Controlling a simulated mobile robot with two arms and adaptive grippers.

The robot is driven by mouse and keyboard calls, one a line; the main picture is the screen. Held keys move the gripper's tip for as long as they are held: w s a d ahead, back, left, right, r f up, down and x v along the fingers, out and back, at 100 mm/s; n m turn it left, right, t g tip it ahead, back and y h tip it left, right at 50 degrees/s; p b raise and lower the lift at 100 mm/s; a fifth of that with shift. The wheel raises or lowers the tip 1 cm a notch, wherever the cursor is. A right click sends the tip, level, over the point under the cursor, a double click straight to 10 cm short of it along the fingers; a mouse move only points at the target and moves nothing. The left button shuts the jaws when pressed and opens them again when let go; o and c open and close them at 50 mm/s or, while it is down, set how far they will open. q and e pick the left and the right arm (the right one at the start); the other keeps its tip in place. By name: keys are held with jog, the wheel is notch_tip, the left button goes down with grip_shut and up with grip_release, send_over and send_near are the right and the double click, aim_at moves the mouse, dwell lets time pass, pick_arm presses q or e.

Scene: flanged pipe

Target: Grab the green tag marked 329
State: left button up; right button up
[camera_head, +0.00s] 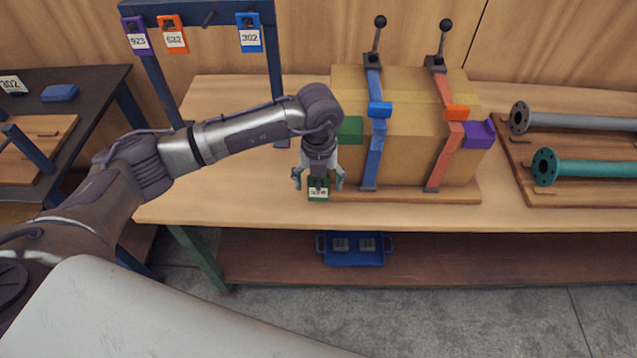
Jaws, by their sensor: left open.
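The green tag (318,194) has a white label whose number is too small to read surely. It shows near the front edge of the wooden table, just below my left gripper. My left gripper (318,183) points down over it with its fingers spread open, one to each side of the tag's upper part. I cannot tell whether a finger touches the tag. My right gripper is not in view.
A dark rack (200,9) at the back left holds a purple tag (138,38), an orange tag (172,36) and a blue tag (249,36). A strapped box (405,150) stands close right of my gripper. Flanged pipes (590,168) lie farther right. A blue tray (355,258) sits on the lower shelf.

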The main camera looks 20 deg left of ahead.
pick_arm(q)
jog(key=shift+f, duration=0.95)
jog(key=shift+c, duration=0.3)
jog(key=c, duration=1)
